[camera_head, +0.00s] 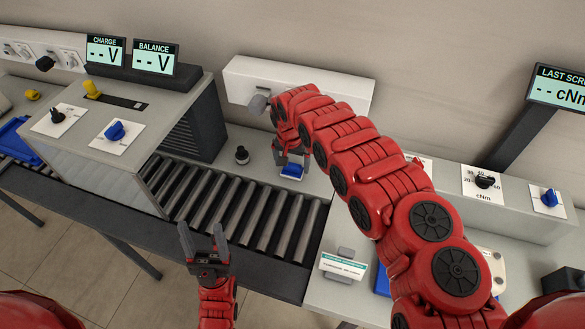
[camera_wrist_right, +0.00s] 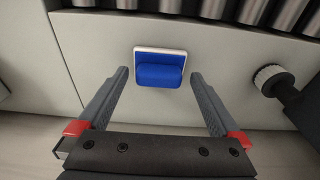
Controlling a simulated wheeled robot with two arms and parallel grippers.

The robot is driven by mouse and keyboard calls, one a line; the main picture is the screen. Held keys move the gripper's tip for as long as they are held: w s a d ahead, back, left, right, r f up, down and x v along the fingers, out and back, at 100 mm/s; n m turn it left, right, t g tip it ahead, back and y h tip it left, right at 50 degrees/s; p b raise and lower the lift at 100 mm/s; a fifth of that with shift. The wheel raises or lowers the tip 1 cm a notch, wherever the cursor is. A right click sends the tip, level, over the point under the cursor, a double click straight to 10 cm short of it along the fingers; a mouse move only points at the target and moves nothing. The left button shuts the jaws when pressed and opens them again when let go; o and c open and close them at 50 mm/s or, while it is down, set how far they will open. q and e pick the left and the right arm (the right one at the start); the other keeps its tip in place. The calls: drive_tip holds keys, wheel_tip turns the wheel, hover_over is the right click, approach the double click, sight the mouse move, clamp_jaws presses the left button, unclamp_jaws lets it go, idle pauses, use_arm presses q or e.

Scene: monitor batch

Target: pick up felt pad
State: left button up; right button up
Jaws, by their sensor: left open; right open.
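A small blue block on a thin white base, which looks like the felt pad (camera_head: 292,171), lies on the grey surface beyond the rollers. It also shows in the right wrist view (camera_wrist_right: 160,72). My right gripper (camera_head: 291,158) is above it with the jaws open. In the right wrist view the pad sits between the open fingers (camera_wrist_right: 160,80), with a gap on each side. My left gripper (camera_head: 201,228) is open and empty, over the near edge of the roller conveyor.
A roller conveyor (camera_head: 255,215) runs in front of the pad. A small black knobbed object (camera_head: 242,155) stands left of the pad, also in the right wrist view (camera_wrist_right: 285,85). A white box (camera_head: 240,82) stands behind. A grey machine housing (camera_head: 100,165) spans the conveyor at left.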

drive_tip(key=shift+w+d+f, duration=0.1)
drive_tip(key=shift+f, duration=0.3)
drive_tip(key=shift+c, duration=0.3)
drive_tip(key=c, duration=1.3)
drive_tip(key=shift+r, duration=0.15)
